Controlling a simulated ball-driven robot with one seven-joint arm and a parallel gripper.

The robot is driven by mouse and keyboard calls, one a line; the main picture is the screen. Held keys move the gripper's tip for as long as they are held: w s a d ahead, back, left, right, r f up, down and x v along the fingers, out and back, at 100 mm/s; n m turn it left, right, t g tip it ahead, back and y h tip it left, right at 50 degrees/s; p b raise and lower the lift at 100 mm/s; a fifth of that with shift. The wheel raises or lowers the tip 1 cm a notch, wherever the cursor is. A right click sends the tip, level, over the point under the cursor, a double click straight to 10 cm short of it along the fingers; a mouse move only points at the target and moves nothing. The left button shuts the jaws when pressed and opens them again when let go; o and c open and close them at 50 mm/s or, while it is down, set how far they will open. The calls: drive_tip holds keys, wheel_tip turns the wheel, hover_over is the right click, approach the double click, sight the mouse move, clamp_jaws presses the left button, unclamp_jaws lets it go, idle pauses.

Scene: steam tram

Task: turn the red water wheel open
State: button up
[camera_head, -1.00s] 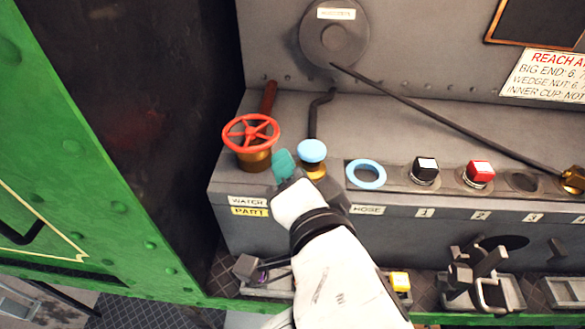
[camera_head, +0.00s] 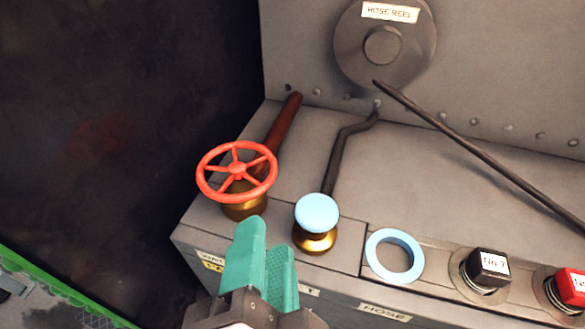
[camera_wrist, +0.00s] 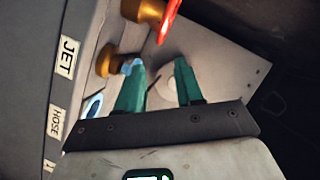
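The red water wheel (camera_head: 238,171) is a spoked ring on a brass valve body (camera_head: 244,208), on the left end of the grey ledge. Part of its rim also shows at the top of the wrist view (camera_wrist: 168,22). My gripper (camera_head: 264,243) has two teal fingers and is in front of and below the wheel in the head view, apart from its rim. In the wrist view my gripper (camera_wrist: 160,72) shows a clear, empty gap between the fingers. The label below the wheel is partly hidden by my gripper.
A blue-topped brass knob (camera_head: 317,213) stands close to the right of the wheel. Further right are a light-blue ring (camera_head: 394,256), a black button (camera_head: 486,266) and a red button (camera_head: 570,286). A dark pipe (camera_head: 345,150) and a reddish pipe (camera_head: 283,126) run behind. Dark open space lies left.

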sight(270, 182)
drive_tip(key=p+x, duration=0.2)
drive_tip(key=x, duration=0.6)
drive_tip(key=shift+w+r+p, duration=0.1)
drive_tip(key=shift+w+p, duration=0.2)
drive_tip(key=shift+x, duration=0.85)
drive_tip(key=shift+f, duration=0.25)
clamp_jaws()
